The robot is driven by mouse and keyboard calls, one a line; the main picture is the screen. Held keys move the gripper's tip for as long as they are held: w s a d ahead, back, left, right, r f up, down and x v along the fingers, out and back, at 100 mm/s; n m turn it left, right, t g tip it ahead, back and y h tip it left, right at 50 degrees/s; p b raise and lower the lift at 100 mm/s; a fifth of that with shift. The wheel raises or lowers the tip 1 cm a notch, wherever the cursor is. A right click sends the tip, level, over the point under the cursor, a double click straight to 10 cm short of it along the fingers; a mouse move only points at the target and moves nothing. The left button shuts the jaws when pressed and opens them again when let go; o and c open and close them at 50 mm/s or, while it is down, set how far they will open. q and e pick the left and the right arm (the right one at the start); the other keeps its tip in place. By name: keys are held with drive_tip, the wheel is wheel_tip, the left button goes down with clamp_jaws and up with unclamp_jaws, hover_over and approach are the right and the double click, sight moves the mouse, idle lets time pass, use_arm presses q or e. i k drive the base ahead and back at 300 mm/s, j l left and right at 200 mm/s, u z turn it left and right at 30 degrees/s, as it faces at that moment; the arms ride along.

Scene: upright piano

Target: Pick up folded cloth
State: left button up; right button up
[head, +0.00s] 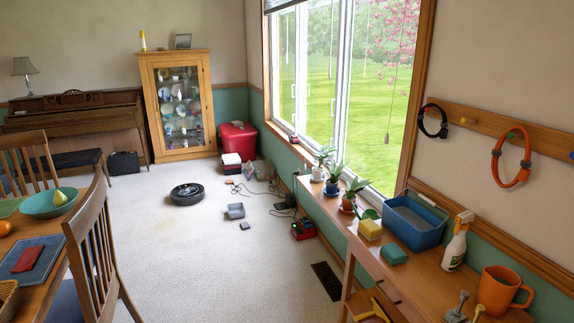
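Two things could be the folded cloth. A small teal folded-looking block (393,254) lies on the wooden side table at right, in front of the blue bin. A flat red folded piece (27,258) lies on a blue placemat (52,247) on the dining table at left. I cannot tell for sure which one is the cloth. Neither of my grippers shows in the head view, and nothing is seen touching either piece.
The side table (428,276) also holds a yellow sponge (370,229), a blue bin (413,222), a spray bottle (457,240), an orange mug (500,290) and potted plants. A chair (97,240) stands by the dining table. Clutter and a robot vacuum (187,193) lie on the carpet, whose middle is clear.

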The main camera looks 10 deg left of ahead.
sight(245, 225)
drive_tip(key=i+j+u, duration=0.4)
drive_tip(key=i, duration=0.65)
drive_tip(key=i+u, duration=0.35)
drive_tip(key=i, duration=0.65)
drive_tip(key=i+z, duration=0.1)
drive_tip(key=i, duration=0.45)
drive_tip(key=i+j+z, duration=0.1)
drive_tip(key=i, duration=0.4)
drive_tip(key=i+j+z, duration=0.1)
drive_tip(key=i, duration=0.45)
drive_tip(key=i+j, duration=0.2)
drive_tip(key=i, duration=0.3)
drive_tip(key=i+z, duration=0.05)
